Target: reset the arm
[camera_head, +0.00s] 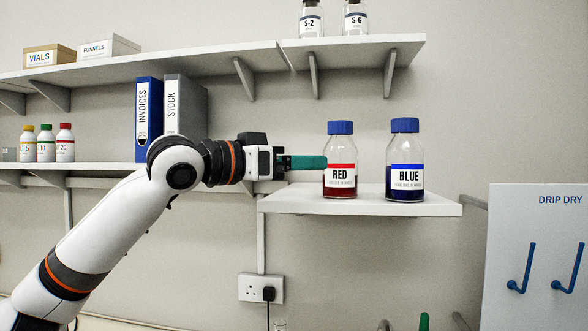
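My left arm comes in from the left and reaches up toward the small shelf. My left gripper (318,162) has teal fingers and points right, with its tips at the left side of the RED bottle (340,165). The fingers show side-on as one bar, so I cannot tell their opening or whether they touch the bottle. The RED bottle stands upright with a blue cap and dark red liquid. The BLUE bottle (405,165) stands upright to its right, with dark blue liquid. My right gripper is not in view.
The small white shelf (290,203) bears both bottles. INVOICES (148,115) and STOCK (187,105) binders stand behind my arm. An upper shelf (215,62) runs above. A DRIP DRY board (540,240) with blue hooks is at the right. A wall socket (255,288) sits below.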

